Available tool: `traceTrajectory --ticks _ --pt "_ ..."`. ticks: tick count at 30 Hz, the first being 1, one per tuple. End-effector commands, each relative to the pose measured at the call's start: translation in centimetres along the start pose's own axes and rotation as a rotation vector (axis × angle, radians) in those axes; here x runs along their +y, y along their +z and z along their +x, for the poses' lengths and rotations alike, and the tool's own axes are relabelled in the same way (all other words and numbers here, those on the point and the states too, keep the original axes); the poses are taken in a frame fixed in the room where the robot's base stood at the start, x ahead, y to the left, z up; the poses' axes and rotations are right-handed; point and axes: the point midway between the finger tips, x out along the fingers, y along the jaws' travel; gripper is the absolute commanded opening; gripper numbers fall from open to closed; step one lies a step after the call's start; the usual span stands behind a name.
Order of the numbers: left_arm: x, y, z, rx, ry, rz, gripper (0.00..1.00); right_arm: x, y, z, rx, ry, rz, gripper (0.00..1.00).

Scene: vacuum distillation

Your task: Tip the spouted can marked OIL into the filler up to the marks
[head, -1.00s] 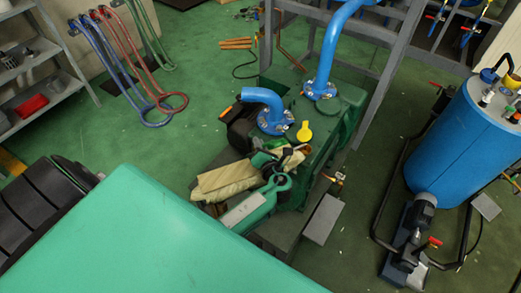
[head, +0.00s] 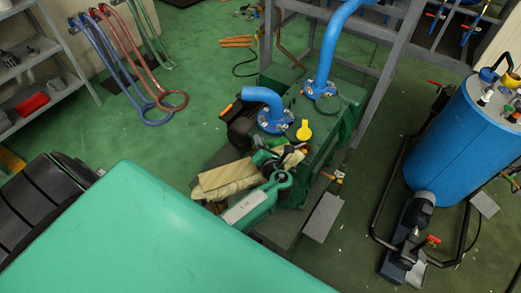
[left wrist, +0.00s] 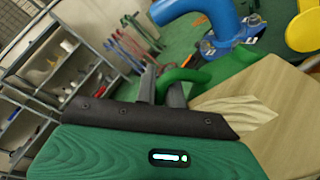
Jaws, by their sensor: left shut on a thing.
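My left gripper (head: 272,165) is above the green pump unit (head: 316,150). In the left wrist view its two grey fingers (left wrist: 162,90) are closed around a green curved handle (left wrist: 185,76). A beige, wood-grained body (left wrist: 272,125) beside the handle appears to be the can; it also shows in the head view (head: 225,180). I cannot make out an OIL marking or the spout clearly. A yellow, round-ended part (head: 304,130) stands on the unit, just beyond the gripper, perhaps at the filler. The filler opening and marks are not readable. My right gripper is out of view.
Blue flanged pipes (head: 268,105) rise from the unit close beyond the gripper. A grey frame (head: 375,80) stands behind. A blue tank (head: 460,140) is at the right. A shelf (head: 35,75) and coloured hooked pipes (head: 125,65) are at the left. Green floor between is mostly clear.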

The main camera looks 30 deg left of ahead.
Motion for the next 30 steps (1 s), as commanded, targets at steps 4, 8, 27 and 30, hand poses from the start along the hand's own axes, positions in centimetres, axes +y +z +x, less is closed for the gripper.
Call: traceTrajectory --ticks 4,8,27,30 --pt "0.3 0.6 0.0 0.001 0.001 0.01 0.0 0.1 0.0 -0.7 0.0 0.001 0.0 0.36" --pt "0.4 0.9 0.0 0.003 0.001 0.024 0.0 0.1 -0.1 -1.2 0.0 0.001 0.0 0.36" --pt "0.7 2.2 -0.1 0.015 0.0 0.094 0.0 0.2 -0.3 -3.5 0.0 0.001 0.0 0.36" --pt "0.7 2.2 -0.1 0.016 0.0 0.098 0.0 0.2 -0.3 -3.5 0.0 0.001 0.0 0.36"
